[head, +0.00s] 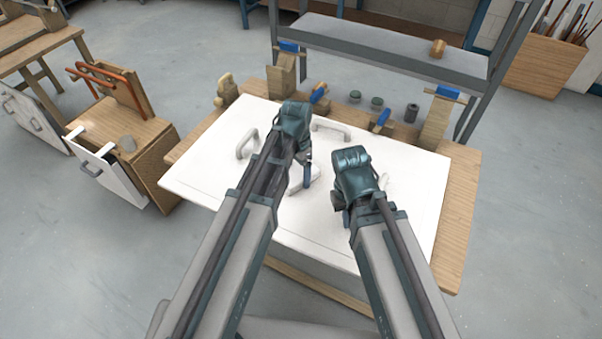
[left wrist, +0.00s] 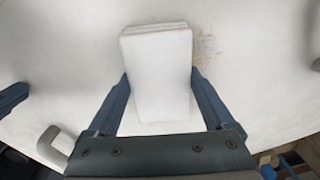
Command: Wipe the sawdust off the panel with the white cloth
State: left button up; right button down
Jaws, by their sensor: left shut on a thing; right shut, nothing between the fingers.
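The white panel (head: 205,178) lies flat on a wooden table, with pale handles (head: 247,145) on it. My left gripper (head: 307,176) is over the middle of the panel, shut on the folded white cloth (left wrist: 157,75). In the left wrist view the cloth sits between the two fingers, against or just above the panel; I cannot tell which. A thin patch of tan sawdust (left wrist: 206,48) lies just right of the cloth's far end. My right gripper (head: 338,203) is shut and empty, low over the panel to the right. My arms hide part of the panel.
A grey shelf (head: 380,52) rises behind. A wooden cabinet (head: 120,130) stands at left.

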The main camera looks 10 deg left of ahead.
pick_arm(q)
jog(key=shift+a, duration=0.25)
jog(key=shift+w+a, duration=0.3)
jog(key=shift+a, duration=0.5)
jog(key=shift+w+a, duration=0.3)
jog(key=shift+a, duration=0.5)
pick_arm(e)
jog(key=shift+a, duration=0.1)
pick_arm(q)
jog(key=shift+w+a+f, duration=0.1)
jog(key=shift+w+a, duration=0.15)
jog(key=shift+a, duration=0.55)
jog(key=shift+w+a, duration=0.2)
jog(key=shift+a, duration=0.6)
pick_arm(e)
jog(key=shift+f, duration=0.1)
pick_arm(q)
jog(key=shift+w+d, duration=0.25)
jog(key=shift+w, duration=0.75)
jog(key=shift+d, duration=0.15)
